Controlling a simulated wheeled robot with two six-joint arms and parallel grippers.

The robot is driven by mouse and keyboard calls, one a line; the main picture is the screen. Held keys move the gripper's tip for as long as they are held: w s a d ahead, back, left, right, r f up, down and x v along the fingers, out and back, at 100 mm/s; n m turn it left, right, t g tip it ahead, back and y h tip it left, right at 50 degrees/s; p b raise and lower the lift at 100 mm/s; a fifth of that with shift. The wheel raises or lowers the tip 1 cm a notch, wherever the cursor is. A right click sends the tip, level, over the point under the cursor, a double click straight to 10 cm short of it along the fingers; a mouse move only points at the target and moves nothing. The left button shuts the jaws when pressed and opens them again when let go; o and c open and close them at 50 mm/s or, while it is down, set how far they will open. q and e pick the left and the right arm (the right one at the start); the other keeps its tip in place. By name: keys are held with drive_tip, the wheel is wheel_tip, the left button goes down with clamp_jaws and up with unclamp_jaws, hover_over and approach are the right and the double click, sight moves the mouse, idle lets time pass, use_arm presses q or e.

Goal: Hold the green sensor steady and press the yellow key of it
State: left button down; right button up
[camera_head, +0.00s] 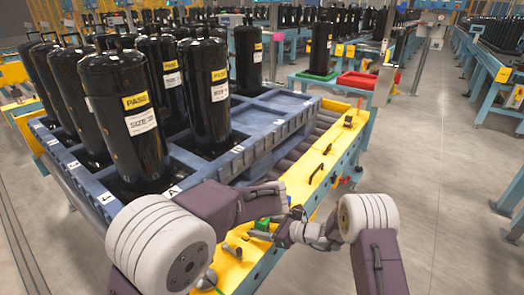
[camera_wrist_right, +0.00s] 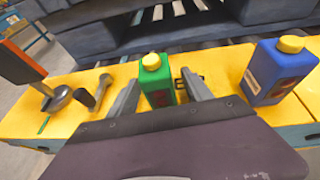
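The green sensor (camera_wrist_right: 157,82) looks like a small green bottle with a round yellow key (camera_wrist_right: 151,61) on top. It stands upright on the yellow ledge; in the head view it is a small green patch (camera_head: 262,224). My right gripper (camera_wrist_right: 163,84) is open, with one finger on either side of the sensor. The left finger is close to its side and a gap shows at the right finger; I cannot tell whether either touches. In the head view the right gripper (camera_head: 268,235) reaches in from the right. My left arm crosses above the ledge; its fingers do not show.
A blue bottle with a yellow cap (camera_wrist_right: 278,72) stands right of the sensor in the wrist view. Grey handles (camera_wrist_right: 101,92) lie to its left. Black cylinders (camera_head: 122,120) stand on the blue pallet (camera_head: 262,128). The floor at the right (camera_head: 440,170) is clear.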

drive_tip(key=v, duration=1.2)
